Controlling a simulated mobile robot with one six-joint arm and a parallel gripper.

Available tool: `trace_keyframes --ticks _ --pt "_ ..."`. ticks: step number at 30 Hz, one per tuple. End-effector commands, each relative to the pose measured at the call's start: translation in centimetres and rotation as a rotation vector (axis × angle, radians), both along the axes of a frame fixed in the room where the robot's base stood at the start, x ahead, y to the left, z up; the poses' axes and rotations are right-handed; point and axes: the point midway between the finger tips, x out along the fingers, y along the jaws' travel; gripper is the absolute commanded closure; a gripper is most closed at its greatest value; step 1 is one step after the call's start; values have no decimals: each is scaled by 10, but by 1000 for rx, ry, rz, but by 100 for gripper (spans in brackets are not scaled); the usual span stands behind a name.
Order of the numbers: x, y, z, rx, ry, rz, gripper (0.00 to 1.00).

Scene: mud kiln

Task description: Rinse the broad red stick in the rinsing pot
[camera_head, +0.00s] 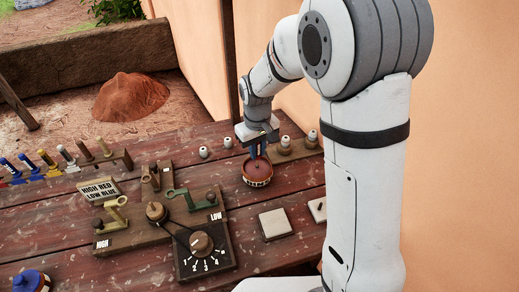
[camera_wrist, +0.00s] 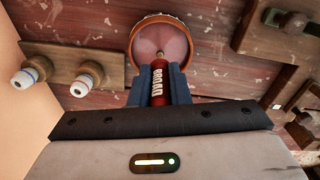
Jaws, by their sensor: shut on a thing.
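My gripper (camera_head: 259,151) points down over a round banded pot (camera_head: 258,182) with reddish-brown contents. In the wrist view, my gripper (camera_wrist: 166,80) has its blue fingers shut on a red stick (camera_wrist: 164,82) lettered "BROAD". The stick's thin tip overlaps the opening of the pot (camera_wrist: 135,49), which looks pinkish inside. I cannot tell how deep the tip is, or whether it touches the contents. In the head view the fingers hide most of the stick. No label shows whether this is the rinsing pot.
A second pot with a blue top (camera_head: 29,283) stands at the front left. A rack of sticks (camera_head: 85,164) is at the left. Pale square tiles (camera_head: 275,224) lie in front; white-topped pegs (camera_head: 312,138) stand behind.

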Motion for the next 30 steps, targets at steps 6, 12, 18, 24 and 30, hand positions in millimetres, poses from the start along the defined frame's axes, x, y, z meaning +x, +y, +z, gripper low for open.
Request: trace_keyframes --ticks 6,12,18,24,30 --pt "0 0 19 1 -2 0 100" --pt "0 0 33 1 -2 0 100" --pt "0 0 47 1 -2 0 100" --pt "0 0 56 0 -1 0 100" --pt "0 0 55 0 -1 0 100"
